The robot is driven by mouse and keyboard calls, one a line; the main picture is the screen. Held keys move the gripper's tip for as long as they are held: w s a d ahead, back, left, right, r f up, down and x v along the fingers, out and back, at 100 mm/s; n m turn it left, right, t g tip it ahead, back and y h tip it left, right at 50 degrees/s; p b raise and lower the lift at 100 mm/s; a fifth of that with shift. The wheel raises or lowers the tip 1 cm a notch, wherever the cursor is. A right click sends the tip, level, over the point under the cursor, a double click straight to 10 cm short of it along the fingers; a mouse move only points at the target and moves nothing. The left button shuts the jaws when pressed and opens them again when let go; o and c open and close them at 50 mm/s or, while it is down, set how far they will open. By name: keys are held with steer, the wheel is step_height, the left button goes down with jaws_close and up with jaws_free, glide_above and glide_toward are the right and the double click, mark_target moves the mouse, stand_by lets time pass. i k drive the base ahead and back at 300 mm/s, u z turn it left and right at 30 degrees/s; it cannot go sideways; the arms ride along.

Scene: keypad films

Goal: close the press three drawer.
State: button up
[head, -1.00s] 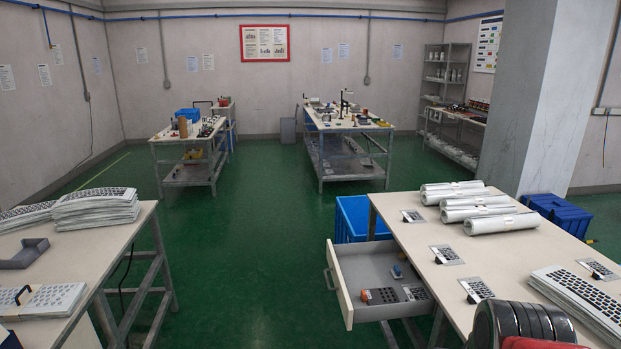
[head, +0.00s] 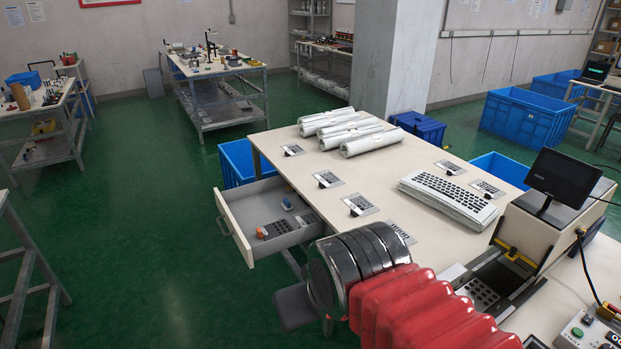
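An open drawer (head: 238,230) sticks out to the left from under the long table (head: 258,140) in the head view. Its pale front, with a handle (head: 222,227) on the outer face, stands well clear of the table edge. Inside lie a dark keypad part, a small orange piece and a small blue piece (head: 286,202). My arm, red and black, comes in from the lower right. The grey end of my gripper (head: 293,306) shows just below and right of the drawer, apart from it. Its fingers cannot be made out.
Rolled films (head: 375,142), a stack of keypad sheets (head: 448,197) and several small keypads lie on the table. A press with a black screen (head: 563,180) stands at the right. A blue crate (head: 236,163) sits behind the drawer. Green floor left of the drawer is clear.

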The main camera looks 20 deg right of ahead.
mark_target(243, 208)
steer(key=u, duration=0.6)
steer(key=i, duration=0.85)
steer(key=u, duration=0.6)
